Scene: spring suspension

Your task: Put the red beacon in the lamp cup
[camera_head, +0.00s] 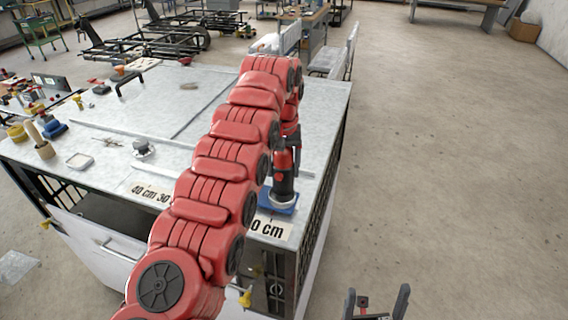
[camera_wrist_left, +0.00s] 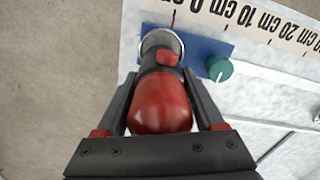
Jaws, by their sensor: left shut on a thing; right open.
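The red beacon (camera_head: 281,160) stands about upright at the lamp cup, with a red top and a dark lower body. In the left wrist view the red beacon (camera_wrist_left: 162,103) lies between the fingers of my left gripper (camera_wrist_left: 160,84), which is shut on it. The lamp cup (camera_head: 283,204) is a pale metal ring on a blue base; it also shows in the left wrist view (camera_wrist_left: 171,39). The beacon's lower end overlaps the ring; I cannot tell how deep it sits. My right gripper (camera_head: 376,304) is open and empty, off the table.
A blue plate (camera_wrist_left: 207,49) with a teal knob (camera_wrist_left: 219,69) carries the cup near a printed centimetre scale (camera_wrist_left: 262,22). The metal table (camera_head: 313,105) holds several small parts at its left. My red left arm crosses the table. Open floor lies right.

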